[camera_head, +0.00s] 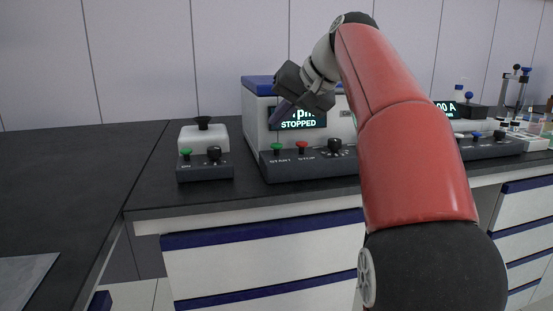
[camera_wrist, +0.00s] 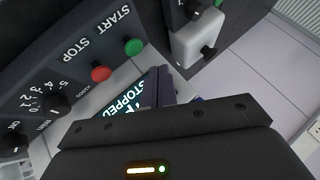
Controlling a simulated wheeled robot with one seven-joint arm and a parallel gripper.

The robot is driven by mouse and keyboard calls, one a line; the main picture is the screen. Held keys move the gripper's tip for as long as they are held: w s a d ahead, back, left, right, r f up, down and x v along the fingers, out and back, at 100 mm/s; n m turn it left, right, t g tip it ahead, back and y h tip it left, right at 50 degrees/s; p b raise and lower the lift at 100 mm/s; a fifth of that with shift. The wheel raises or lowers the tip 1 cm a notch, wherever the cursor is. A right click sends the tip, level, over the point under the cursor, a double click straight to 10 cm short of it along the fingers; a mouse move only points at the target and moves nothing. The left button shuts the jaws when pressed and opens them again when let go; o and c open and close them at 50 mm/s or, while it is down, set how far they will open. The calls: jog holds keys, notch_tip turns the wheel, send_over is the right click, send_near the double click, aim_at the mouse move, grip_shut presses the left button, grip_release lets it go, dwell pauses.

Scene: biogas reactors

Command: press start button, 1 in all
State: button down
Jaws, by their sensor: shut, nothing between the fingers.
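The green START button (camera_head: 278,148) sits at the left of the dark front panel of a white, blue-topped machine (camera_head: 258,88). It also shows in the wrist view (camera_wrist: 133,46), with its START label beside it. The red STOP button (camera_head: 302,147) is just right of it, and it appears in the wrist view too (camera_wrist: 101,73). The machine's display (camera_head: 298,124) reads STOPPED. My gripper (camera_head: 274,122) is shut and empty, in front of the display and above the green button, apart from it. Its closed fingers (camera_wrist: 160,84) show in the wrist view.
A black knob (camera_head: 334,145) is right of the STOP button. A smaller white device (camera_head: 203,137) with its own green button (camera_head: 186,154) stands to the left. More instruments (camera_head: 490,143) stand at right. The dark bench (camera_head: 80,160) at left is mostly clear.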

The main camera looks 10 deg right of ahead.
aim_at(281, 145)
jog(key=shift+f+b, duration=0.5)
jog(key=shift+f, duration=0.55)
dwell(1.3)
jog(key=shift+f, duration=0.4)
jog(key=shift+f+b, duration=0.9)
jog(key=shift+f, duration=0.05)
dwell(0.7)
jog(key=shift+r, duration=0.1)
jog(key=shift+r+p, duration=1.25)
jog(key=shift+p, duration=0.2)
jog(key=shift+r, duration=0.1)
notch_tip(281, 145, up, 5)
jog(key=p, duration=0.5)
